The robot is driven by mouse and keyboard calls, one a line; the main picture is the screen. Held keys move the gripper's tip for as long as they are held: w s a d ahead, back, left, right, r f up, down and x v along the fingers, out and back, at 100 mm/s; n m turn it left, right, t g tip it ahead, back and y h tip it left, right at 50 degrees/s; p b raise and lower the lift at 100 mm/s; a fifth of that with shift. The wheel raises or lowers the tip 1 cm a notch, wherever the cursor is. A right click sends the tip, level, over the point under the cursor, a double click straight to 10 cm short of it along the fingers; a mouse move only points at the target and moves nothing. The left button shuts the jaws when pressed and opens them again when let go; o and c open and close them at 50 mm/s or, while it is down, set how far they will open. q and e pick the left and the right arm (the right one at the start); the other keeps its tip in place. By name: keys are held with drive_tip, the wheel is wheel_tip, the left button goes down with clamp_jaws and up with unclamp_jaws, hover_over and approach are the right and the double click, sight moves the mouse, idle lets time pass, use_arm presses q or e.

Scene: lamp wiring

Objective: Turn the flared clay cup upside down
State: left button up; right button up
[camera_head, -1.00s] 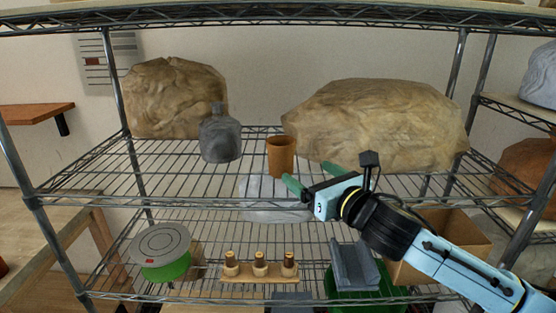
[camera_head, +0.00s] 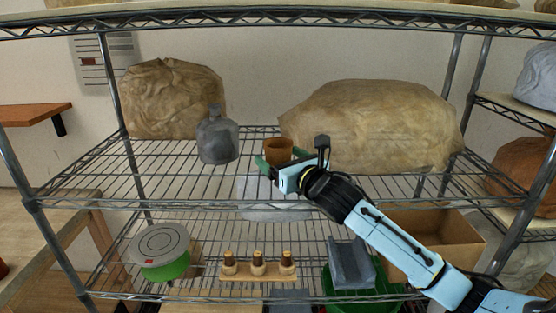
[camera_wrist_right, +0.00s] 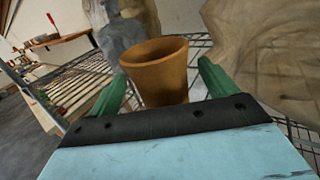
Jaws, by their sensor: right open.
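The flared clay cup (camera_head: 279,148) is orange-brown and stands upright on the upper wire shelf (camera_head: 110,182), its wide mouth facing up. In the head view its lower part is hidden by my right gripper (camera_head: 272,164). In the right wrist view the cup (camera_wrist_right: 158,72) stands between the two green fingers of the right gripper (camera_wrist_right: 160,88), which are open. A gap shows between the cup and the right-hand finger; whether the left-hand finger touches the cup I cannot tell. My left gripper is not in view.
A grey bottle (camera_head: 217,138) stands left of the cup. A large wrapped bundle (camera_head: 375,122) lies close on the right, and another bundle (camera_head: 172,98) sits at the back left. The shelf's front left is clear. A wooden peg block (camera_head: 258,268) is on the shelf below.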

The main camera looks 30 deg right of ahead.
drive_tip(key=c, duration=1.2)
drive_tip(key=shift+r, duration=0.1)
wheel_tip(320, 180, up, 10)
drive_tip(key=s+a+f+y+b, duration=0.1)
drive_tip(key=s+a+f+b, duration=0.1)
drive_tip(key=a+f+b, duration=0.3)
drive_tip(key=s+a+f+n+b, duration=0.1)
drive_tip(key=s+a+b, duration=0.1)
drive_tip(key=a, duration=0.5)
drive_tip(key=s+a+f+y+b, duration=0.1)
drive_tip(key=s+a+f+b, duration=0.1)
drive_tip(key=a+b, duration=0.3)
drive_tip(key=s+a+f, duration=0.2)
drive_tip(key=a+f, duration=0.1)
drive_tip(key=f, duration=0.5)
drive_tip(key=s+a+f+h+p, duration=0.1)
drive_tip(key=s+a+f, duration=0.2)
drive_tip(key=f, duration=0.5)
drive_tip(key=s+a+f+m+h+p, duration=0.1)
drive_tip(key=a+f, duration=0.3)
drive_tip(key=f, duration=0.4)
drive_tip(key=shift+s+a, duration=0.2)
drive_tip(key=shift+s, duration=0.65)
